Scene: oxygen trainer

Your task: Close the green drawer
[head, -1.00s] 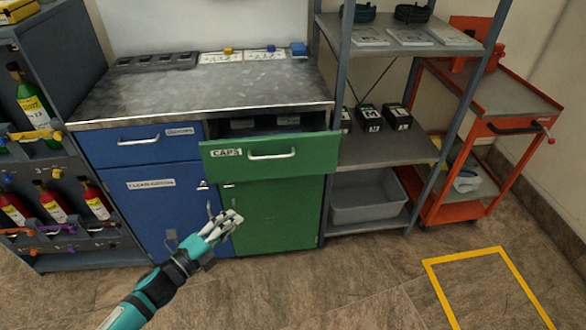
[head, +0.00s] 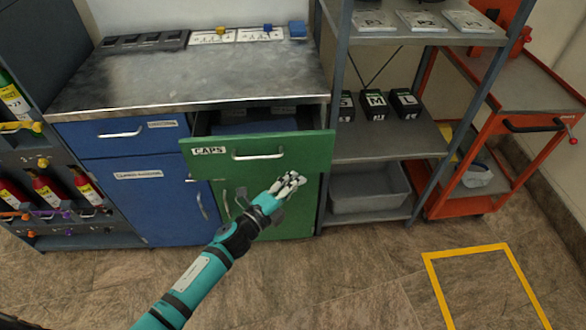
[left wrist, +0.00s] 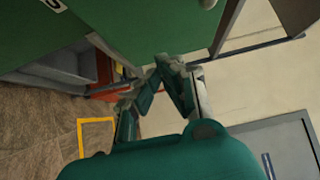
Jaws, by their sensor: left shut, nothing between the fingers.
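The green drawer (head: 258,153), labelled CAPS, stands pulled out from the cabinet under the metal worktop. It has a silver bar handle (head: 258,154), and its dark inside shows behind the front. My left gripper (head: 291,183) is shut and empty, a little below and in front of the drawer front, right of the handle. In the left wrist view my left gripper's fingers (left wrist: 160,72) show close to a green panel (left wrist: 140,25); I cannot tell whether they touch it. My right gripper is not in view.
A green door (head: 290,218) lies below the drawer, with blue cabinet fronts (head: 135,185) to its left. A metal shelf rack (head: 385,145) stands close on the right, then an orange cart (head: 500,130). The floor in front is clear, with a yellow outline (head: 480,255).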

